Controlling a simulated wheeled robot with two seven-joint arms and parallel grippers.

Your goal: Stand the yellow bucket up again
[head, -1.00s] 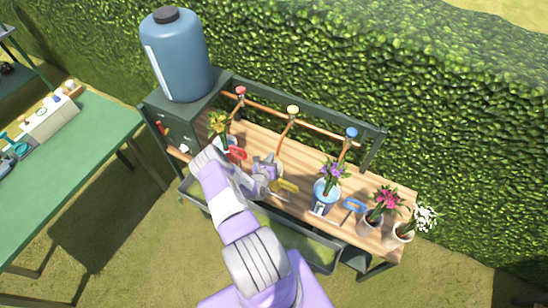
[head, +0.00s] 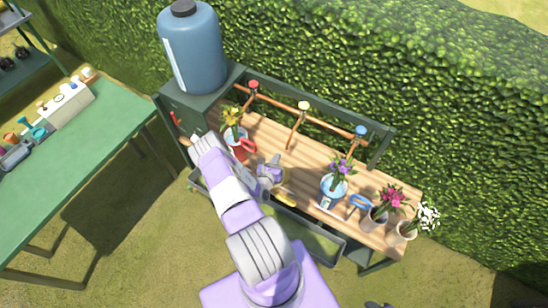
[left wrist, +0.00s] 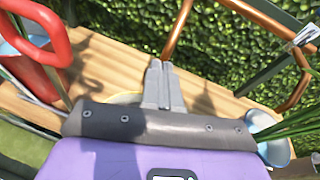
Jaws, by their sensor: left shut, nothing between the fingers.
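The yellow bucket (head: 288,201) shows only as a small yellow piece near the bench's front edge, mostly hidden by my left gripper and arm. In the left wrist view a thin yellow rim (left wrist: 124,98) shows behind the gripper body, left of the fingers. Whether the bucket stands or lies I cannot tell. My left gripper (head: 272,166) is over the wooden bench, just behind the yellow piece. Its fingers (left wrist: 160,68) are together with nothing between them. A small dark shape at the head view's bottom edge may be my right gripper (head: 376,304).
A red handle (head: 248,146) stands close left of the gripper, beside yellow flowers. A blue bucket (head: 333,187) with purple flowers is to the right, then a blue handle (head: 360,203) and two flower pots. Three taps line the back pipe. Bare bench (head: 290,152) lies behind the gripper.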

